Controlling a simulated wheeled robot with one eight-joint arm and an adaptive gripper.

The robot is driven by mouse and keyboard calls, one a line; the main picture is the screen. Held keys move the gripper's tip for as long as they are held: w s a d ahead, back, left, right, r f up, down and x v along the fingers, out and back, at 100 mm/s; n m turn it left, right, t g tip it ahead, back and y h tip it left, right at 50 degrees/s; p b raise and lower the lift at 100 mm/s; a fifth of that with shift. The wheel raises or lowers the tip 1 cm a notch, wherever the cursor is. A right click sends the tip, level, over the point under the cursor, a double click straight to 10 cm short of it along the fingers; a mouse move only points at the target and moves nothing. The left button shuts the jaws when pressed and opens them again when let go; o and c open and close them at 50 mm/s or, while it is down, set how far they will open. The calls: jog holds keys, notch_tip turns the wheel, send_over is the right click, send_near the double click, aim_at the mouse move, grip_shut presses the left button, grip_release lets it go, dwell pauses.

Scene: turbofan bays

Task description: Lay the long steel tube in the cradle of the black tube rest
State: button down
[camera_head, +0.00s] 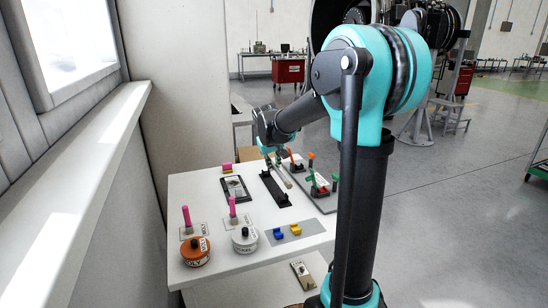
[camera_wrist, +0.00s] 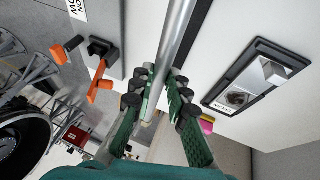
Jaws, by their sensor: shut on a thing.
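The long steel tube (camera_wrist: 177,38) is a bright grey cylinder held between the green fingers of my gripper (camera_wrist: 158,95) in the wrist view. In the head view the tube (camera_head: 285,178) shows as a thin pale bar below my gripper (camera_head: 277,157). The black tube rest (camera_head: 270,186) lies on the white table, just left of the tube in the head view. In the wrist view a dark strip of the rest (camera_wrist: 196,32) runs beside the tube, which appears apart from its cradle. My fingers hide part of the tube.
A black tray (camera_wrist: 238,102) with grey parts lies left of the rest in the head view. A grey board with orange and green-handled tools (camera_head: 318,187) lies to the right. Orange (camera_head: 196,252) and white (camera_head: 245,240) tins, pink-topped posts and small blue and yellow blocks stand nearer.

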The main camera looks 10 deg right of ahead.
jog(key=shift+f, duration=2.9)
jog(key=shift+f, duration=0.5)
jog(key=c, duration=1.4)
grip_release()
jog(key=shift+o, duration=0.2)
jog(key=o, duration=0.4)
jog(key=shift+c, duration=0.2)
jog(key=shift+r, duration=3.5)
